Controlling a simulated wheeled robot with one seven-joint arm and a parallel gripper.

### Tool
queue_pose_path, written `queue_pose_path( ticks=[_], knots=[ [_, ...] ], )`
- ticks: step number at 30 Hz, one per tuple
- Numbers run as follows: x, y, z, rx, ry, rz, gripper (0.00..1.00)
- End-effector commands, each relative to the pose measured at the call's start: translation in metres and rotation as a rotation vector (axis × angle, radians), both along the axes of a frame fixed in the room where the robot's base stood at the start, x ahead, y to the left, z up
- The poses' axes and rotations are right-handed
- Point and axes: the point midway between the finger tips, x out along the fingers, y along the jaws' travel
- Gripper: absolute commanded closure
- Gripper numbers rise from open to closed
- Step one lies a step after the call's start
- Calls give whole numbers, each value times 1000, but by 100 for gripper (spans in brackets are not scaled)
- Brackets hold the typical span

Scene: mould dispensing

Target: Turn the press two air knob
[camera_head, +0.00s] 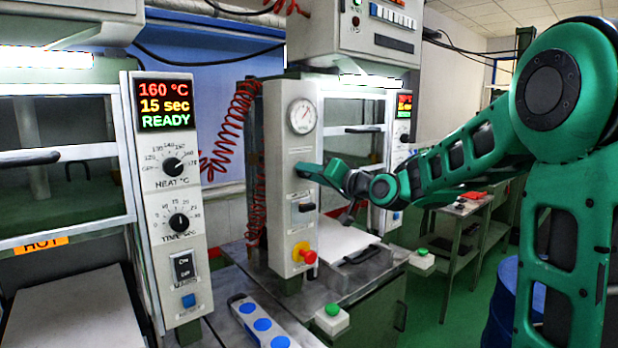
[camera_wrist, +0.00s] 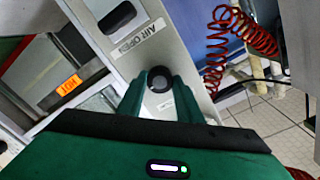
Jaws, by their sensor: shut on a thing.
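The air knob (camera_wrist: 158,80) is a round black knob on the light grey front panel (camera_head: 302,222) of the second press. In the wrist view it sits between the two green fingers of my gripper (camera_wrist: 158,88), which are shut on it. In the head view my gripper (camera_head: 304,170) reaches in from the right against the panel, below the round pressure gauge (camera_head: 302,116). There the gripper hides the knob. A printed label (camera_wrist: 138,38) beside the knob seems to read "AIR OPEN".
A red-and-yellow emergency button (camera_head: 304,253) and a dark switch (camera_head: 303,208) are lower on the same panel. The first press's control panel (camera_head: 176,215) stands at left, reading 160 °C, 15 sec, READY. A coiled red hose (camera_head: 237,125) hangs behind.

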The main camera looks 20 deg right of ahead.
Motion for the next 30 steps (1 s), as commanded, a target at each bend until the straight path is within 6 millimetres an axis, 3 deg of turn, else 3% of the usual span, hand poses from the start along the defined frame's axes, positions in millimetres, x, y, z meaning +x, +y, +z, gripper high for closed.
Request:
queue_pose_path(
  ticks=[22,23,24,25,30],
  knots=[
    [1,-4,-1,79,35,-7,90],
    [1,-4,-1,79,35,-7,63],
    [1,-4,-1,78,35,-7,53],
    [1,-4,-1,78,35,-7,49],
    [0,-2,-1,80,34,-4,49]
  ],
)
